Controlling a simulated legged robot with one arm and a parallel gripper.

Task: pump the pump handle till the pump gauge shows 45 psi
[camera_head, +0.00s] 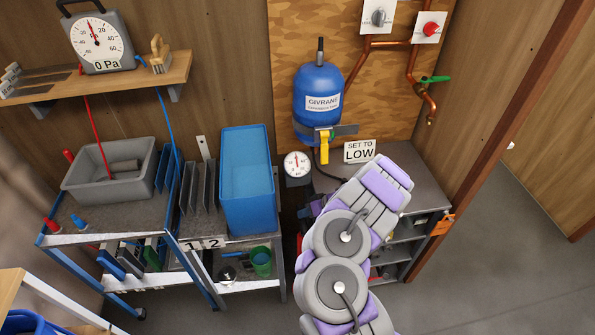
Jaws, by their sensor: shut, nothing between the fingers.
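The pump gauge (297,164) is a small round white dial beside the cabinet, left of the SET TO LOW sign. Its needle points roughly straight up; the numbers are too small to read surely. I cannot make out the pump handle; the area below the gauge is partly behind my arm. My arm crosses the lower middle of the view, in front of the cabinet. Its gripper and fingertips are hidden behind the arm links. A blue GIVRANE tank (318,88) hangs above the gauge, with a yellow fitting (325,145) under it.
The SET TO LOW sign (359,151) stands on the grey cabinet top (420,178). Left are a blue bin (247,180), a grey tub (110,170) and a cart. A shelf (120,80) holds a Pa meter (97,40). Floor at right is clear.

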